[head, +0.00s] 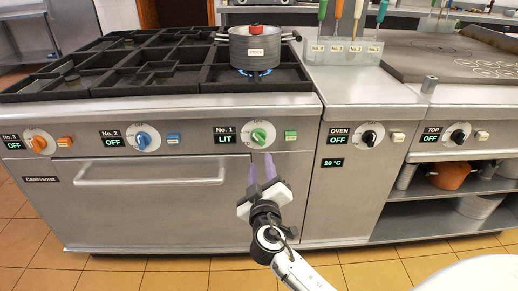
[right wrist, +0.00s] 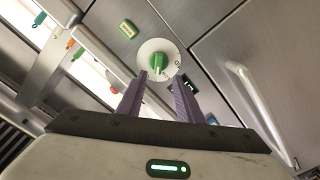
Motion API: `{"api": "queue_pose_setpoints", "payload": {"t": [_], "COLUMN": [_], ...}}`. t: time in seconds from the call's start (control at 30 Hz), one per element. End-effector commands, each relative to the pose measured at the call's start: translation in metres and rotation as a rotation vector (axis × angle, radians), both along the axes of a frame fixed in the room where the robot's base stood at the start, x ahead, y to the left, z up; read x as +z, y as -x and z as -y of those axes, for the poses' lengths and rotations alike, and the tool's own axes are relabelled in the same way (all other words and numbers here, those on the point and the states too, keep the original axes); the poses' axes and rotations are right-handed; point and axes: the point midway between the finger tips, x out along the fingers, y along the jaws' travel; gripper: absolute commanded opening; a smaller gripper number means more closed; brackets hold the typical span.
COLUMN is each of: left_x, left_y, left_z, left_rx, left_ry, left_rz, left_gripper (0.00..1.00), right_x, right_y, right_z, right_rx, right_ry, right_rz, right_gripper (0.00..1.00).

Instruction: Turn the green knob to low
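The green knob (head: 259,136) sits on a white round dial on the stove's front panel, next to a "No. 1" display (head: 225,134) reading LIT. In the right wrist view the green knob (right wrist: 158,62) lies just ahead of the fingertips, roughly centred between them. My right gripper (head: 262,159) is just below the knob in the head view, with two purple fingers pointing up at it. In the right wrist view the right gripper (right wrist: 161,77) has its fingers apart with nothing gripped. I cannot tell whether a finger touches the dial. My left gripper is not in view.
A lidded pot (head: 255,50) stands over a blue flame on the burner. An orange knob (head: 39,144), a blue knob (head: 143,139) and black knobs (head: 369,138) share the panel. An oven handle (head: 150,175) sticks out left of my gripper. A green button (head: 291,136) is right of the knob.

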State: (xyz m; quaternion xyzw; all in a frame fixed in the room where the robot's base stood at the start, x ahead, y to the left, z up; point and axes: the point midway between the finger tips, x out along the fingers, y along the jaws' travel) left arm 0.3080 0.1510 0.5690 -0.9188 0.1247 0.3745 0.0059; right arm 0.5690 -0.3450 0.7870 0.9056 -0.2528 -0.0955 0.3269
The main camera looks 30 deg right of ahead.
Motion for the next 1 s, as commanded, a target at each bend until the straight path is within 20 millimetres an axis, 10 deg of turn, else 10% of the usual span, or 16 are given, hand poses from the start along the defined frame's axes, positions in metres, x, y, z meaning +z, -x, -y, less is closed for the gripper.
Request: {"api": "queue_pose_setpoints", "payload": {"t": [0.6, 1.0], "left_x": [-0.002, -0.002], "left_y": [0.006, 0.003], "left_z": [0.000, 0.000], "left_rx": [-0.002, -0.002], "left_ry": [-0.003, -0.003], "left_rz": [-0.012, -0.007], "left_gripper": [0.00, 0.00], "right_x": [0.003, 0.003], "right_y": [-0.080, -0.087], "right_z": [0.050, 0.054], "right_rx": [-0.004, -0.003], "right_ry": [0.009, 0.007], "right_rz": [0.006, 0.005], "right_gripper": [0.33, 0.33]}}
